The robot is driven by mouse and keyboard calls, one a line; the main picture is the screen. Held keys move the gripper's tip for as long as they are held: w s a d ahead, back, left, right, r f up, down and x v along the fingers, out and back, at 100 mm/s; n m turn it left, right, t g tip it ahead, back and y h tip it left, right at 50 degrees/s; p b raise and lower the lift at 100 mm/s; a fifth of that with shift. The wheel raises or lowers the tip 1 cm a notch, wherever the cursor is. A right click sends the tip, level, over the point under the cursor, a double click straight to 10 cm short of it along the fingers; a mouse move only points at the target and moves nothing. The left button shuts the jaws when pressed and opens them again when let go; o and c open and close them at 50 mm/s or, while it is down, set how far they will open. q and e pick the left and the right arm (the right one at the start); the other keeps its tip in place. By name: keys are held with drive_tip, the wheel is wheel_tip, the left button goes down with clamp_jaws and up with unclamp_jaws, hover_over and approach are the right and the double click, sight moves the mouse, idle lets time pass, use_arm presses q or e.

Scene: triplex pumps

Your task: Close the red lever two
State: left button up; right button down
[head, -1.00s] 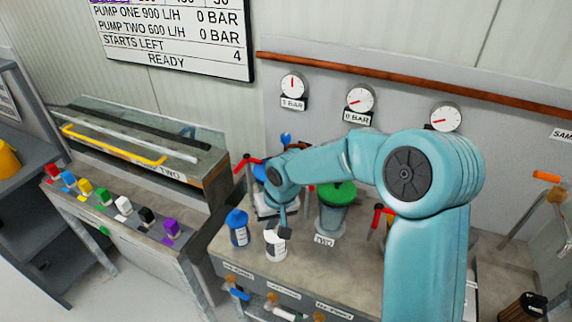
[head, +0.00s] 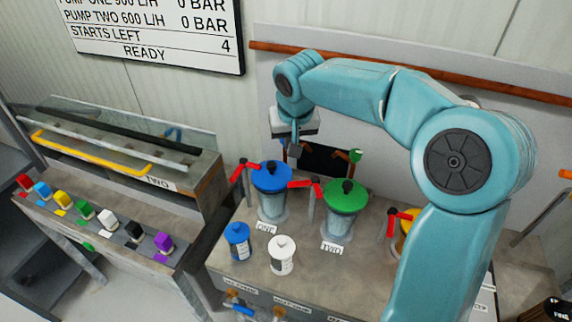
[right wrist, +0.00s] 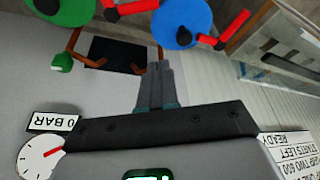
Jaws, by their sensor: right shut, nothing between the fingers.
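The pot with the green lid (head: 346,196) stands above the label TWO (head: 332,247). A red lever (head: 303,184) on an upright post sits at its left, between it and the blue-lidded pot (head: 272,178). Its red bar lies roughly level; in the right wrist view this lever (right wrist: 135,8) shows between the two lids at the top edge. My right gripper (head: 296,150) is shut and empty, above and behind the pots near the back wall. In the right wrist view its fingertips (right wrist: 160,70) are together, apart from the lever. My left gripper is out of view.
Other red levers stand left of the blue pot (head: 241,170) and beside the yellow pot (head: 393,222), which my arm partly hides. A blue bottle (head: 238,242) and a white bottle (head: 281,256) stand in front. A dark panel (head: 322,160) with brown brackets is behind.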

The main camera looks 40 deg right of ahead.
drive_tip(key=x, duration=0.3)
drive_tip(key=p+x, duration=0.1)
drive_tip(key=x, duration=0.2)
drive_tip(key=d+x, duration=0.1)
drive_tip(key=x, duration=0.3)
drive_tip(key=shift+s, duration=0.2)
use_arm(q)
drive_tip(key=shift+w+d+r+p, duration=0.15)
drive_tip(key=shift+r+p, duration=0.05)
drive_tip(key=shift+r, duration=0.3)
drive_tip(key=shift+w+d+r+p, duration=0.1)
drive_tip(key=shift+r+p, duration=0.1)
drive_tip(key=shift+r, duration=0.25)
use_arm(e)
drive_tip(key=s+a, duration=0.2)
drive_tip(key=s, duration=0.1)
drive_tip(key=shift+s+a+f, duration=0.15)
drive_tip(key=shift+a+f, duration=0.05)
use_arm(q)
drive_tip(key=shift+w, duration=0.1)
use_arm(e)
drive_tip(key=shift+n, duration=0.3)
